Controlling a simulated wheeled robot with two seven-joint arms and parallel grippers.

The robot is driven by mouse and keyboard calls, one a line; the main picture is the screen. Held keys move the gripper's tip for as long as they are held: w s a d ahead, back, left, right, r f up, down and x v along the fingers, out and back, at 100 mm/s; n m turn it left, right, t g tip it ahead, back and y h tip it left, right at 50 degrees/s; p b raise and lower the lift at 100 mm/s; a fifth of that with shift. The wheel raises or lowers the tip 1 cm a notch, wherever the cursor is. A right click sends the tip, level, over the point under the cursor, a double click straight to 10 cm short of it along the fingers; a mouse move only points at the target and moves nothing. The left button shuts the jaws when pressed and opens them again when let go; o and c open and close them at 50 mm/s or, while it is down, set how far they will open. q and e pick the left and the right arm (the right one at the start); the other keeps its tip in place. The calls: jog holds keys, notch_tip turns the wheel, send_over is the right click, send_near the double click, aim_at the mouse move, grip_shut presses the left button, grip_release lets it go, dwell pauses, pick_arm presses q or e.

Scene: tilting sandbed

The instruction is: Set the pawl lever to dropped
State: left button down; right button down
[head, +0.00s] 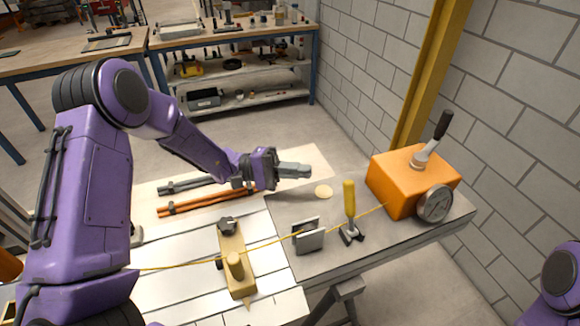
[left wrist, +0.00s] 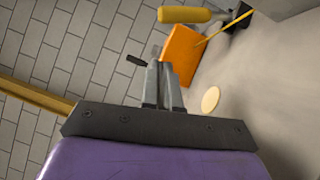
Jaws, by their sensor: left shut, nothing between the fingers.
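Two levers show, and I cannot tell for certain which is the pawl lever. A yellow-handled lever (head: 349,199) stands upright on a small dark base on the grey table; its handle also shows at the top of the left wrist view (left wrist: 184,15). A black-handled lever (head: 436,138) tilts up and right from the orange box (head: 395,176); its grip also shows in the left wrist view (left wrist: 135,59). My left gripper (head: 296,170) is shut and empty, above the table, left of both levers and apart from them. My right gripper is out of view.
A taut yellow cord (head: 270,242) runs across the table past a metal plate bracket (head: 308,236) toward the orange box. A wooden block with a post (head: 236,265) stands left. A pale disc (head: 323,192) lies flat below my left gripper.

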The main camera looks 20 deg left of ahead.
aim_at(350, 209)
pick_arm(q)
jog(key=s+d+r+p, duration=0.1)
jog(key=d+p, duration=0.1)
jog(key=d, duration=0.5)
jog(key=shift+s+d+r+p, duration=0.15)
jog(key=shift+s+r+p, duration=0.05)
jog(key=shift+r+p, duration=0.1)
jog(key=shift+f, duration=0.1)
